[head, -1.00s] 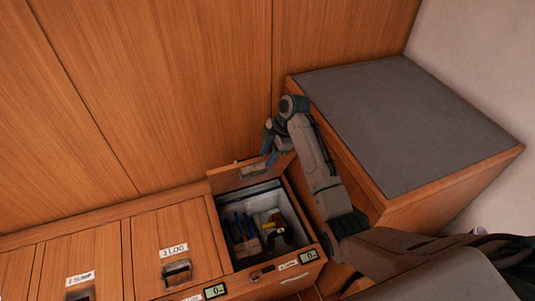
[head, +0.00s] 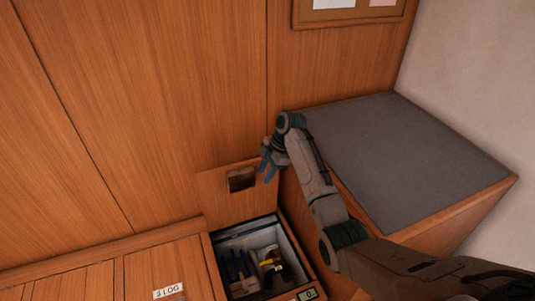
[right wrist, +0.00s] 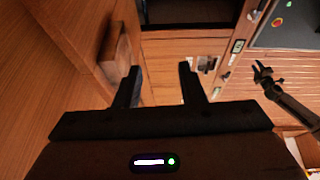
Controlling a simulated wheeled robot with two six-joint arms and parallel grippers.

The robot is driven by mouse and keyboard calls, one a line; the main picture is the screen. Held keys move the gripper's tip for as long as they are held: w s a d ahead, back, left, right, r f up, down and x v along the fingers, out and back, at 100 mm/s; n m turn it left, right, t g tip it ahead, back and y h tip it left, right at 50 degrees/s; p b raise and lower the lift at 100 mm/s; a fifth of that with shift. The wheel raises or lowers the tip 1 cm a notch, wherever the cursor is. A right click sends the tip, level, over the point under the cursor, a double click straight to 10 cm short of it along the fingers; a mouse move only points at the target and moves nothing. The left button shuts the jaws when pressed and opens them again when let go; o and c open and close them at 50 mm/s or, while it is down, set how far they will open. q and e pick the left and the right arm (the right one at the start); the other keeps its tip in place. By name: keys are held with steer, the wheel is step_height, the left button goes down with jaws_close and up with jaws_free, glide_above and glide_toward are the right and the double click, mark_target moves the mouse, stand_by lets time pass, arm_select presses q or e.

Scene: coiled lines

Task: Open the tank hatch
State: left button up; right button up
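The tank hatch is a wooden lid (head: 215,192) with a dark recessed handle (head: 240,180). It stands steeply raised at the back of its open compartment (head: 285,240), near the wall panel. My right gripper (head: 267,170) is beside the lid's right edge. In the right wrist view its two fingers (right wrist: 158,88) are apart with nothing held between them. The raised lid (right wrist: 75,25) and its handle (right wrist: 115,48) are close to the left finger there. My left gripper (right wrist: 262,73) shows small in the right wrist view, fingers spread, away from the hatch.
Tools with blue handles (head: 236,265) and other items lie in the compartment. A closed hatch labelled LOG (head: 145,262) is to its left. A grey-topped wooden block (head: 400,150) stands right of my right arm. A framed board (head: 345,12) hangs on the wall above.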

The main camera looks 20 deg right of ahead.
steer(key=w+r, duration=0.1)
steer(key=w+d+r, duration=0.1)
steer(key=w, duration=0.1)
steer(key=w+d+r, duration=0.1)
steer(key=shift+w+r+b, duration=0.1)
steer(key=shift+w+b, duration=0.15)
steer(key=shift+b, duration=0.15)
stand_by(0.4)
steer(key=shift+p, duration=0.35)
